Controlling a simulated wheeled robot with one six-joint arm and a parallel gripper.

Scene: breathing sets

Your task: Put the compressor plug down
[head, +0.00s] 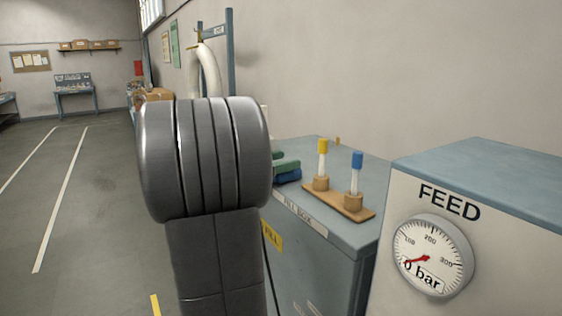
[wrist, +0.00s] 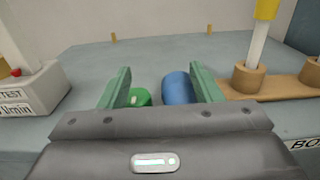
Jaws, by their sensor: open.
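My gripper (wrist: 160,76) is open, with its two green fingers apart over the top of the fill box (wrist: 230,48). Between and beyond the fingers are a blue rounded piece (wrist: 177,88) and a green round piece (wrist: 140,97); neither is visibly gripped. A wooden stand (head: 350,207) to the right holds two upright white stems, one with a yellow cap (head: 324,146) and one with a blue cap (head: 357,160). I cannot tell which of these is the compressor plug. My arm hides much of the gripper in the head view.
The FEED cabinet (head: 475,180) with a gauge reading 0 bar stands at the right. A TEST unit (wrist: 38,95) is at the left in the wrist view. White hoses (head: 208,75) hang on a blue frame behind. The box top's far part is clear.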

